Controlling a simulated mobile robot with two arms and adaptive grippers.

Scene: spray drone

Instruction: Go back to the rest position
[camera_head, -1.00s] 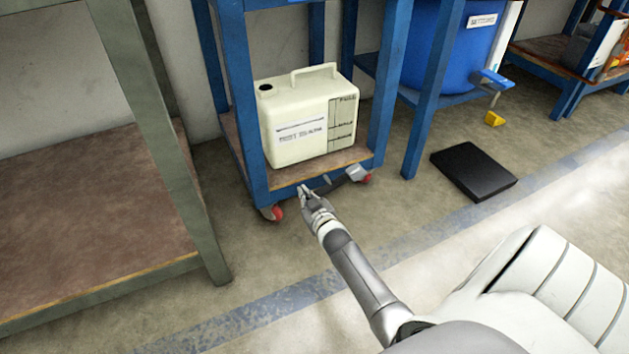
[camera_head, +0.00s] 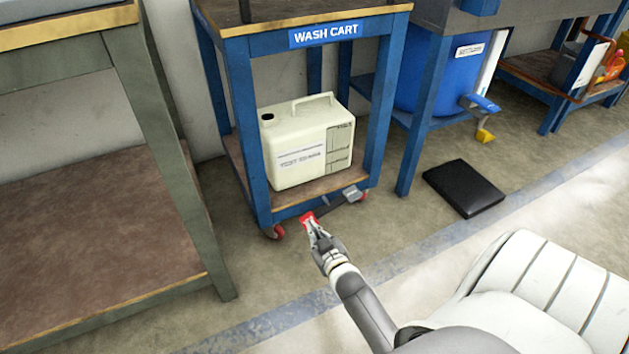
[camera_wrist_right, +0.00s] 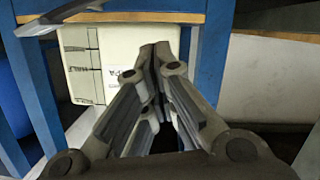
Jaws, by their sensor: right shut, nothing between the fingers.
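My right gripper (camera_head: 308,222) is low in front of the wash cart, near its lower front edge and casters. In the right wrist view its fingers (camera_wrist_right: 155,55) are closed together with nothing between them. A red patch shows at the fingertips in the head view; I cannot tell whether it is the gripper or something behind it. My left gripper is not in view.
The blue wash cart (camera_head: 262,150) holds a cream jerrycan (camera_head: 300,160) on its lower shelf. A blue barrel (camera_head: 430,70) stands to the right. A black flat box (camera_head: 463,187) lies on the floor. A green-grey bench (camera_head: 185,170) stands left. The floor between is clear.

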